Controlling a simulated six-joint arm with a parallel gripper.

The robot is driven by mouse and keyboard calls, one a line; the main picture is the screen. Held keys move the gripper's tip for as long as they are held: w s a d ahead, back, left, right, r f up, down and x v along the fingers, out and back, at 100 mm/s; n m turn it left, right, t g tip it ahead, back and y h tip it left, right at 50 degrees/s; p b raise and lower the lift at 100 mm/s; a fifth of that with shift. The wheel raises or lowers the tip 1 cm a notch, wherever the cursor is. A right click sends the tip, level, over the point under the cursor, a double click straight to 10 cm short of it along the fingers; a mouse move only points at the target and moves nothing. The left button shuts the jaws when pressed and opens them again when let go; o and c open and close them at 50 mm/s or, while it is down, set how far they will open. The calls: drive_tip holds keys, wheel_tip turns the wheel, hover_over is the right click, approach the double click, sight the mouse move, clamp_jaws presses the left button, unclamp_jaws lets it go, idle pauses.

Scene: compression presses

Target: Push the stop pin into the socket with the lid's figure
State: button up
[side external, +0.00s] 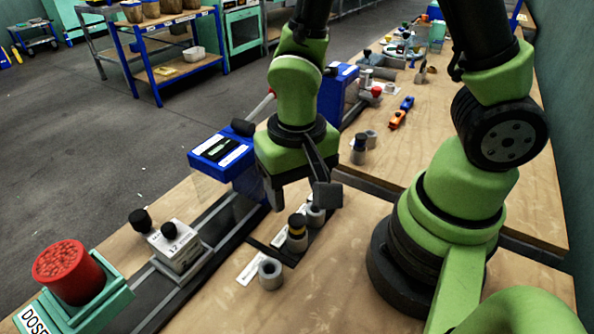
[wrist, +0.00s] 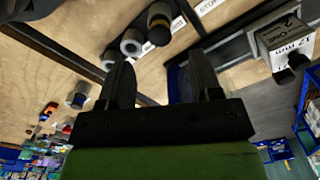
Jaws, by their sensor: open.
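The white block marked 12 mm (side external: 176,247), with a black knob, sits on the rail at left and also shows in the wrist view (wrist: 278,42). My gripper (side external: 300,194) is open and empty, above and behind the pin.
A blue press housing (side external: 222,155) stands left of my gripper. A red-topped drum (side external: 68,268) in a green holder is at front left. Small cylinders (side external: 358,152) stand farther back on the bench. The wood to the right of the front socket is bare.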

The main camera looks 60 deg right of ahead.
drive_tip(key=shift+r, duration=1.4)
wheel_tip(320, 180, up, 10)
drive_tip(key=t+y, duration=0.1)
drive_tip(key=t, duration=0.3)
hover_over(296, 218)
drive_tip(key=d, duration=0.3)
drive_tip(key=s+d+r+n+t+y, duration=0.1)
drive_tip(key=s+r+n+t, duration=0.1)
drive_tip(key=s+r, duration=0.3)
drive_tip(key=shift+s+r+t, duration=0.25)
drive_tip(key=shift+r+t, duration=0.35)
drive_tip(key=shift+r, duration=0.3)
